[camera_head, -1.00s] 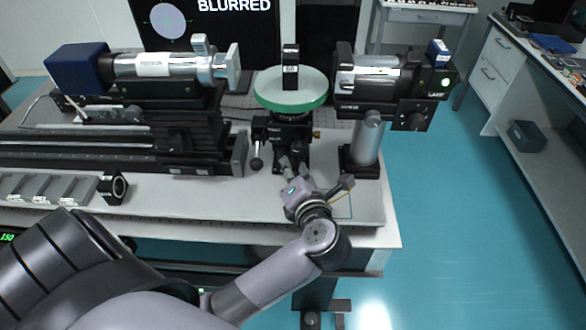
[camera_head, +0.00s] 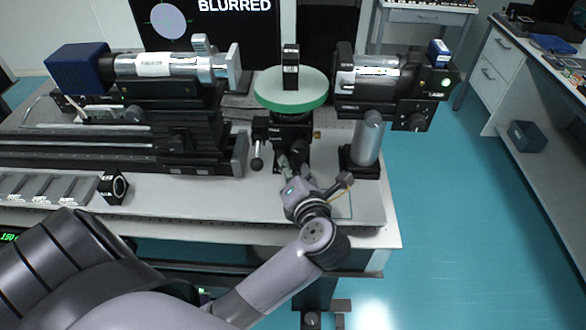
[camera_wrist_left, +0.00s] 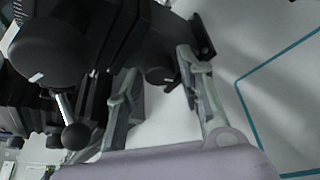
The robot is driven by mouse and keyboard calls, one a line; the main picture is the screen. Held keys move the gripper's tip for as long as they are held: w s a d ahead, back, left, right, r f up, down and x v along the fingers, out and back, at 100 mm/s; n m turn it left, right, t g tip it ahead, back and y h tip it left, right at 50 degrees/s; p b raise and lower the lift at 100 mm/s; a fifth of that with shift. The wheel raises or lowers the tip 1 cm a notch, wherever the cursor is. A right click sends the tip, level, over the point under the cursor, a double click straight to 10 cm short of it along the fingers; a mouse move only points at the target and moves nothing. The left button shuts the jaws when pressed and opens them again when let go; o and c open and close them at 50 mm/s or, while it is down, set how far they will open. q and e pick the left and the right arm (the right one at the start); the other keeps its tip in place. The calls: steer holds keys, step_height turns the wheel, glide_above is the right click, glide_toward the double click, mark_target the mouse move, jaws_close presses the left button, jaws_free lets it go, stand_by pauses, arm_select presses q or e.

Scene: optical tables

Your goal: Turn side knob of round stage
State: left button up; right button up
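The round stage has a green disc (camera_head: 291,92) on a black mount (camera_head: 290,135), with a small black block (camera_head: 290,68) upright on it. My left gripper (camera_head: 291,163) is at the front of the mount, below the disc. In the left wrist view its two fingers (camera_wrist_left: 157,68) are apart, with a small dark knob (camera_wrist_left: 160,76) bearing a pale mark between them. I cannot tell whether either finger touches it. A larger dark round knob (camera_wrist_left: 42,50) and a ball-ended lever (camera_wrist_left: 75,135) lie left of the fingers. My right gripper is not in view.
A screen (camera_head: 205,30) behind reads "BLURRED".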

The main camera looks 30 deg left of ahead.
arm_select(q)
steer(key=shift+o, duration=0.9)
steer(key=v, duration=1.2)
